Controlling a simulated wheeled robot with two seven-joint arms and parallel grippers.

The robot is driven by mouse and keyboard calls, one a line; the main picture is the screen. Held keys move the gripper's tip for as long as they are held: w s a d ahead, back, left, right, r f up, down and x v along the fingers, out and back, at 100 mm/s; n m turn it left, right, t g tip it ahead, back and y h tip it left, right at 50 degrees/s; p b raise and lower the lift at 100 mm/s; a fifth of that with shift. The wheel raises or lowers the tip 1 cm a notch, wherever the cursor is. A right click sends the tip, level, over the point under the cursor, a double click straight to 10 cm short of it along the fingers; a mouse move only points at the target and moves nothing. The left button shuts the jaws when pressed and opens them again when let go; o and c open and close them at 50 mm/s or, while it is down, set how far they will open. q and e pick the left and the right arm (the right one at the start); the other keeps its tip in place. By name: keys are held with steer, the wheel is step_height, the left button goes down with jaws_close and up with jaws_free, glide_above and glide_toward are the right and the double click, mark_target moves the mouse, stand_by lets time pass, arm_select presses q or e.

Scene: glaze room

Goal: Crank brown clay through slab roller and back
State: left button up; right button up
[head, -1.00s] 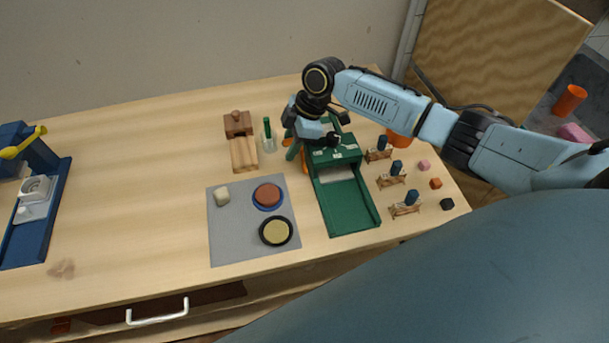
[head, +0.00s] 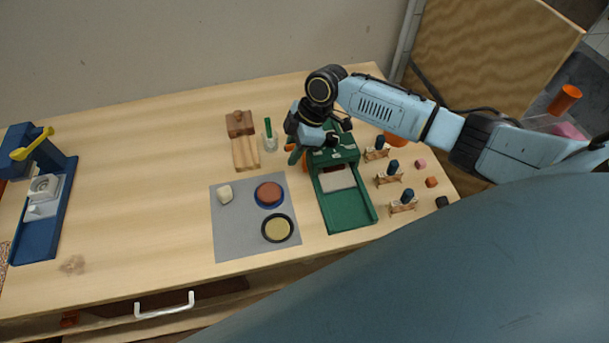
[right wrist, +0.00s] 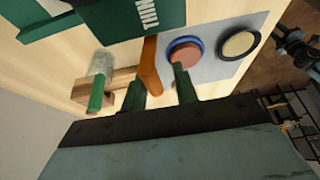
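The green slab roller (head: 333,155) stands right of centre, its flat tray (head: 349,212) toward me. A pale pinkish slab (head: 338,179) lies in the tray at the roller's mouth. My right gripper (head: 303,148) is low at the roller's left side, by the orange crank. In the right wrist view its two green fingers (right wrist: 160,82) are apart. The orange crank bar (right wrist: 150,65) lies between them, close to the left finger, with a gap to the right one. A reddish-brown clay disc (head: 269,193) rests on a blue plate. My left gripper is not in view.
A grey mat (head: 229,235) holds a cream block (head: 225,194) and a yellow disc (head: 278,229) on black. A wooden block (head: 245,155) and a glass (head: 270,143) stand left of the roller. Small wooden stands (head: 390,176) line its right. The table's left middle is clear.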

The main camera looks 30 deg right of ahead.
steer(key=s+p, duration=0.2)
steer(key=shift+s+a+f, duration=0.1)
steer(key=shift+s+a, duration=0.2)
steer(key=shift+s, duration=0.1)
steer(key=shift+s+p, duration=0.1)
steer(key=shift+p, duration=0.2)
steer(key=shift+s+a+f+p, duration=0.2)
steer(key=shift+s+f+p, duration=0.1)
steer(key=shift+s, duration=0.3)
steer(key=shift+s+a+f+p, duration=0.2)
steer(key=shift+s+p, duration=0.1)
steer(key=shift+s, duration=0.25)
steer(key=shift+f, duration=0.1)
